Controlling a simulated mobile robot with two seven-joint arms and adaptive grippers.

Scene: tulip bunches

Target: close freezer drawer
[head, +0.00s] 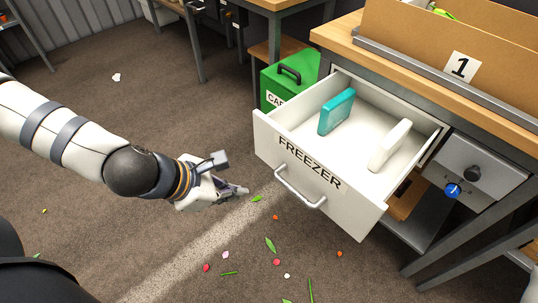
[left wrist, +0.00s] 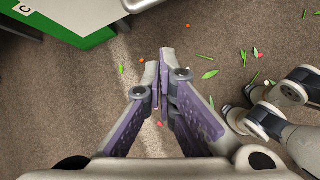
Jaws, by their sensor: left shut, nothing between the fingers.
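The white freezer drawer (head: 300,172), labelled FREEZER, is pulled out from under the wooden workbench. Its metal bar handle (head: 298,190) is on the front panel. A teal pack (head: 337,111) and a white pack (head: 390,145) stand inside the drawer. My left gripper (head: 243,190) is shut and empty, to the left of the drawer front and apart from the handle. In the left wrist view, the purple-padded fingers (left wrist: 160,75) are together with nothing between them. My right gripper does not show in the head view.
A green box (head: 287,77) with a black handle stands on the floor left of the drawer. Leaves and petals (head: 270,245) lie scattered on the floor. The floor before the drawer is otherwise clear.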

